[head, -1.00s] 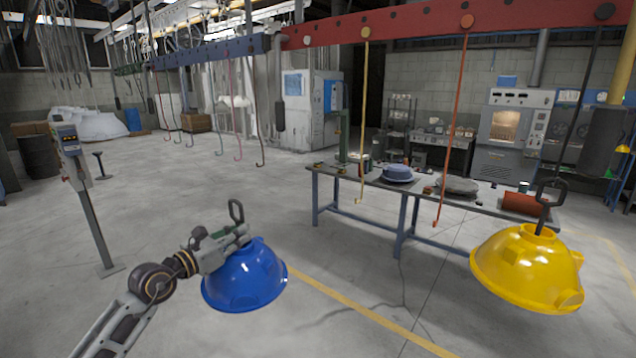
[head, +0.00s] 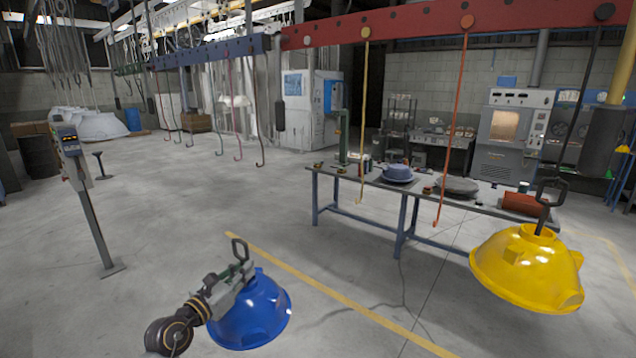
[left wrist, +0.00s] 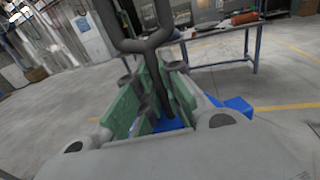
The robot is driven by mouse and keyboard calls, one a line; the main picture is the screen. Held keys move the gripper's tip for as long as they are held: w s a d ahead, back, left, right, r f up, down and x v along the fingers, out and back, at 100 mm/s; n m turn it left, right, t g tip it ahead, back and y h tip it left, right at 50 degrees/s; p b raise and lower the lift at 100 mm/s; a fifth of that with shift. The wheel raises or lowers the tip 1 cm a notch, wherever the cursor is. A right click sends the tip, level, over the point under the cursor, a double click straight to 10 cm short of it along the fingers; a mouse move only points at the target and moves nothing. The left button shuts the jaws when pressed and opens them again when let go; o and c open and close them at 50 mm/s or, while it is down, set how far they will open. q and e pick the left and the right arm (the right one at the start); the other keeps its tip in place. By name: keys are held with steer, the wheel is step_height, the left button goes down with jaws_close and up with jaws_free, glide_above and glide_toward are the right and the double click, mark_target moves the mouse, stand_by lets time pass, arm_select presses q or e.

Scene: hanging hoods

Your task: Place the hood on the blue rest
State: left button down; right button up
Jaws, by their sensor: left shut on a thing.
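The blue hood (head: 262,312) hangs from my left gripper (head: 240,272) low in the head view, above the floor. The gripper is shut on the dark stem below the hood's loop. In the left wrist view the green finger pads (left wrist: 160,95) clasp this dark stem (left wrist: 162,60), and bits of the blue hood (left wrist: 238,106) show beneath. A blue round rest (head: 397,174) lies on the workbench, to the right of and beyond the held hood, well apart from it. My right gripper is not in view.
The workbench (head: 350,183) also holds a grey round piece (head: 457,186) and a red cylinder (head: 522,203). A yellow hood (head: 528,270) hangs at the right. Yellow and orange hooks (head: 452,130) hang before the bench. A control post (head: 92,205) stands left. Floor between is open.

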mark_target(234, 337)
arm_select(q)
steer(key=shift+s+f+n+y, duration=0.2)
steer(key=shift+s+f, duration=0.15)
steer(key=shift+f, duration=0.45)
steer(key=shift+s+f+n+y, duration=0.2)
steer(key=shift+s+f, duration=0.15)
steer(key=shift+f, duration=0.4)
steer(key=s+f+y, duration=0.1)
steer(key=s+f, duration=0.1)
steer(key=f, duration=0.1)
steer(key=s+f+n+t+y, duration=0.1)
steer(key=s+f, duration=0.1)
steer(key=f, duration=0.1)
steer(key=s+f+n+y, duration=0.1)
steer(key=s+f, duration=0.1)
steer(key=f, duration=0.1)
steer(key=shift+a+f+y, duration=0.1)
steer(key=shift+a+y, duration=0.2)
steer(key=s+a+f+n+y, duration=0.1)
steer(key=s+f+n+y, duration=0.1)
steer(key=s+f, duration=0.4)
steer(key=shift+s+a+f+t+y, duration=0.3)
steer(key=shift+s+t+y, duration=0.1)
steer(key=shift+y, duration=0.3)
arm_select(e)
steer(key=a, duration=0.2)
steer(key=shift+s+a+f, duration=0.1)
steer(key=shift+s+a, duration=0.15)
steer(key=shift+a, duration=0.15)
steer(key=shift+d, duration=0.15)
